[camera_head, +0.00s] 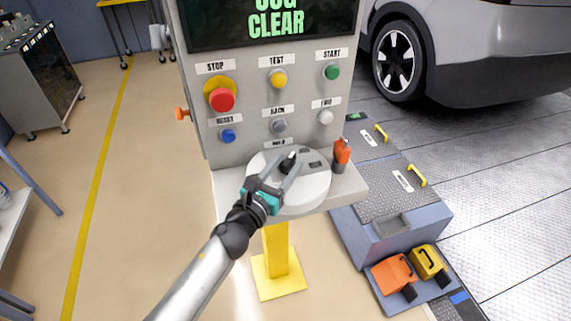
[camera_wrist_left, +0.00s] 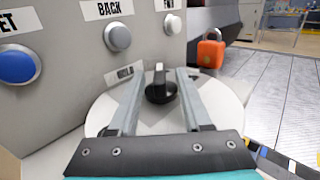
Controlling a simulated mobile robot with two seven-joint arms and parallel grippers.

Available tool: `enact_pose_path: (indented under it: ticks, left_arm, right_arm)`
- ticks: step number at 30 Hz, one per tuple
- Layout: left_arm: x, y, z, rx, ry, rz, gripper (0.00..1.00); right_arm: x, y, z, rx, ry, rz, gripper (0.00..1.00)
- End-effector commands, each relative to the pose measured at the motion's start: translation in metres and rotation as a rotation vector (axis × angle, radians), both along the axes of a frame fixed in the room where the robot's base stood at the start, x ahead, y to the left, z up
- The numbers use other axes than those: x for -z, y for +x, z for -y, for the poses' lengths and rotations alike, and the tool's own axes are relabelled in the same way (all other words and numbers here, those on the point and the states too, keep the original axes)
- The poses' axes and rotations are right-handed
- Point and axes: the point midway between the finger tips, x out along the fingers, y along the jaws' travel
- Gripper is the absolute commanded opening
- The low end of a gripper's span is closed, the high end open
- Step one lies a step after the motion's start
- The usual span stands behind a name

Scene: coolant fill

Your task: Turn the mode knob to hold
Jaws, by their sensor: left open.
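The mode knob is a black knob (camera_head: 287,163) on a round white dial plate (camera_head: 312,196) at the front of the grey control panel (camera_head: 205,131). In the left wrist view the black knob (camera_wrist_left: 161,90) has a raised grip ridge and a pale mark. My left gripper (camera_head: 286,166) is open. In the left wrist view its two grey fingers (camera_wrist_left: 158,88) stand on either side of the knob, with gaps showing. I cannot tell whether they touch it. My right gripper is not in view.
The panel has a red stop button (camera_head: 222,100), a blue reset button (camera_head: 228,136), a grey back button (camera_head: 279,126) and others. An orange padlock (camera_head: 341,151) stands at the dial's right. Orange and yellow pedals (camera_head: 394,273) sit on the floor. A car (camera_head: 470,50) is at the back right.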

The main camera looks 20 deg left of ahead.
Motion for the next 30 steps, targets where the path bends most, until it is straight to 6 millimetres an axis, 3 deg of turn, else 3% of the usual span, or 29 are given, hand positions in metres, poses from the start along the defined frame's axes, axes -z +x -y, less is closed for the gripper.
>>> enact_pose_path:
  ticks: [7, 20, 30]
  left_arm:
    - [0.0001, 0.0003, 0.0003, 0.000, -0.001, 0.000, 0.48]
    - [0.0000, 0.0000, 0.0001, 0.000, -0.001, 0.000, 0.00]
    - [0.0001, 0.0000, 0.0002, 0.000, 0.000, 0.000, 0.00]
  right_arm:
    - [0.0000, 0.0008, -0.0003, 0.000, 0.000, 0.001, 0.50]
    - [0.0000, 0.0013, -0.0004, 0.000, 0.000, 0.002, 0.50]
    - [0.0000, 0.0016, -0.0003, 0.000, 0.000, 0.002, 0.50]
